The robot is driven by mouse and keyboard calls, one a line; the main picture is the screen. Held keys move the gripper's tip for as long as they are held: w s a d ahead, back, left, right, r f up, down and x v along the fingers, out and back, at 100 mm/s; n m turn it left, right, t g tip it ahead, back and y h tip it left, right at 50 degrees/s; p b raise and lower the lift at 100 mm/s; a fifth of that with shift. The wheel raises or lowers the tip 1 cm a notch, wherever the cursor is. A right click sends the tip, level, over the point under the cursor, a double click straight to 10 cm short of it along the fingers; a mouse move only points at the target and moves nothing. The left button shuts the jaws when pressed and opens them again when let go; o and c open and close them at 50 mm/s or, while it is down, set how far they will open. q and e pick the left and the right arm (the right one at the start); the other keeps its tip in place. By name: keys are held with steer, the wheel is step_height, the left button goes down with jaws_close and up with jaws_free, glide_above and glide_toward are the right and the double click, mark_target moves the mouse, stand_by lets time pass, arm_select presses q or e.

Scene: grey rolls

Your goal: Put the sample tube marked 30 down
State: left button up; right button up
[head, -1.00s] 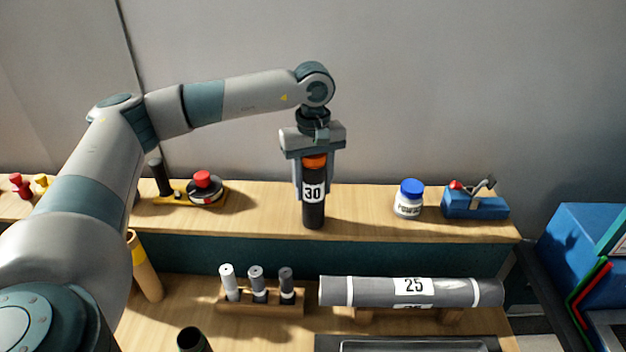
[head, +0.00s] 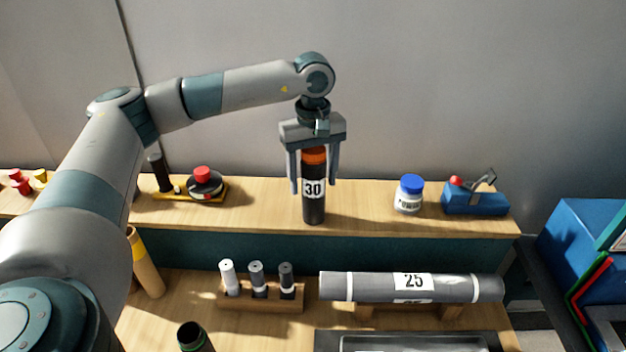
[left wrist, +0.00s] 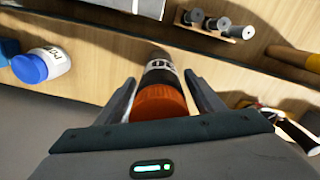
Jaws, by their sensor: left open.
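The sample tube marked 30 (head: 314,207) is black with an orange cap and a white label. It stands upright on the raised wooden shelf (head: 365,210). My left gripper (head: 314,187) is open, pointing down, with one finger on each side of the tube and a gap to each. In the left wrist view the orange cap (left wrist: 160,101) lies between the two spread fingers (left wrist: 160,90). My right gripper is in neither view.
A white jar with a blue lid (head: 409,194) and a blue device (head: 475,198) stand right of the tube. A red-knobbed tool (head: 204,184) is to its left. Below are a rack of small tubes (head: 258,298) and a grey roll marked 25 (head: 450,288).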

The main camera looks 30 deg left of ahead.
arm_select(q)
step_height(320, 180, up, 10)
steer(key=b, duration=0.4)
steer(key=shift+r, duration=0.7)
steer(key=shift+r, duration=0.15)
